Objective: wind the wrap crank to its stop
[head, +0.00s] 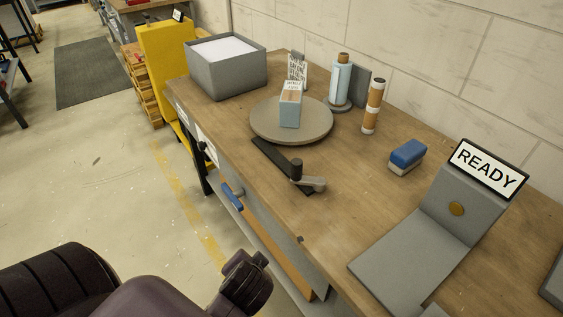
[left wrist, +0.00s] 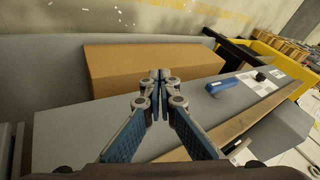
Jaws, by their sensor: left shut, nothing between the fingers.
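The wrap crank (head: 312,184) is a short grey arm with a dark upright knob (head: 297,170). It sits at the end of a black bar on the bench, in front of a round grey turntable (head: 262,128). A small blue-grey carton (head: 290,112) with a white label stands on the turntable. My left gripper (left wrist: 160,76) is shut and empty in the left wrist view, with its fingertips in front of a brown box (left wrist: 120,66). The crank cannot be made out in that view. In the head view my left arm is low, off the bench's front edge. My right gripper is not in view.
On the bench are a grey bin (head: 228,78), a film roll (head: 341,84), a brown-and-white tube (head: 372,108), a blue block (head: 408,153) and a grey stand with a READY sign (head: 487,169). A blue handle (head: 232,197) juts from the bench front.

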